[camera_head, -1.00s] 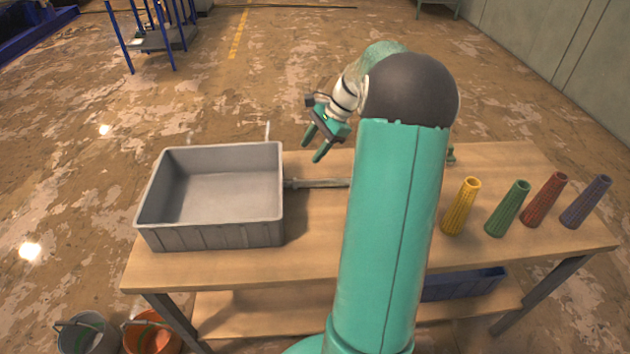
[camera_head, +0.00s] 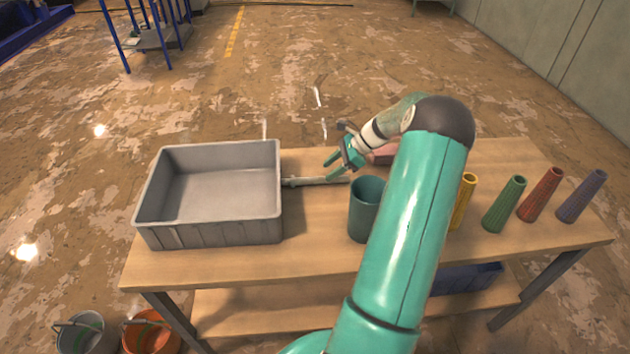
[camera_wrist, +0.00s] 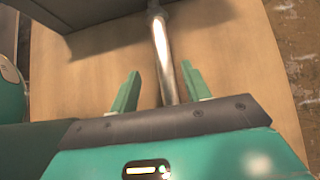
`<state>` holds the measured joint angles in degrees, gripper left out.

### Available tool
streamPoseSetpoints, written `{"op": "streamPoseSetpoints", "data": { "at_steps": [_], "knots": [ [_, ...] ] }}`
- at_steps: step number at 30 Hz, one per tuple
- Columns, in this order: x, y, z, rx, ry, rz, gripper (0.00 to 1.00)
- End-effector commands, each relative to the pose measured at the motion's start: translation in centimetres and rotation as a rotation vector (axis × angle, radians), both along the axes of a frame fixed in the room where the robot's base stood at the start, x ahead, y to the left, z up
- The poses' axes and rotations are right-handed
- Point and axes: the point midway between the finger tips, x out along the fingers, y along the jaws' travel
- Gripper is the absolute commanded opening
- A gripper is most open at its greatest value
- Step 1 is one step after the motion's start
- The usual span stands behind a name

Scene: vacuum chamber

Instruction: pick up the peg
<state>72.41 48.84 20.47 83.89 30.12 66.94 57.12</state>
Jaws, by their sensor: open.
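The peg looks to be the grey metal rod (camera_head: 308,182) lying on the wooden table just right of the grey bin. In the wrist view the shiny rod (camera_wrist: 162,45) runs from the bin's side down between my finger lines and under my gripper body. My gripper (camera_head: 332,168) is open and empty, low over the table by the rod's right part. In the wrist view my gripper (camera_wrist: 161,72) has one finger on each side of the rod; the height gap is unclear.
The grey bin (camera_head: 210,234) stands on the left of the table. A teal cup (camera_head: 363,212) stands close in front of my gripper. Yellow (camera_head: 465,200), green (camera_head: 504,204), red (camera_head: 540,195) and purple (camera_head: 582,196) fluted cones stand at the right. A pinkish object (camera_head: 382,154) lies behind my arm.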

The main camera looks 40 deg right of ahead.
Motion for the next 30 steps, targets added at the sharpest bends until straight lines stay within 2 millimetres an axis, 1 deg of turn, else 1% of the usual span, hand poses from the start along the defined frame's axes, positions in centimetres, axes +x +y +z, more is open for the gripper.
{"op": "streamPoseSetpoints", "data": {
  "at_steps": [5, 9, 12, 15, 21, 23, 24, 28, 29, 30],
  "knots": [
    [0.8, 0.7, -1.1, 0.001, 0.000, 0.001, 0.47],
    [1.9, 1.6, -2.8, 0.001, 0.000, 0.001, 0.47],
    [2.5, 2.3, -3.7, 0.000, 0.001, 0.001, 0.47],
    [2.7, 2.6, -4.0, -0.001, -0.001, 0.001, 0.47],
    [2.7, 2.6, -4.1, -0.002, -0.001, 0.001, 0.47],
    [2.7, 2.6, -4.1, -0.002, -0.001, 0.001, 0.36],
    [2.7, 2.6, -4.1, -0.002, -0.001, 0.001, 0.28],
    [2.7, 2.6, -4.1, -0.002, -0.001, 0.001, 0.02],
    [2.7, 2.6, -4.1, -0.002, -0.001, 0.001, 0.00],
    [2.8, 2.6, -4.0, -0.002, -0.001, 0.001, 0.00]
  ]
}}
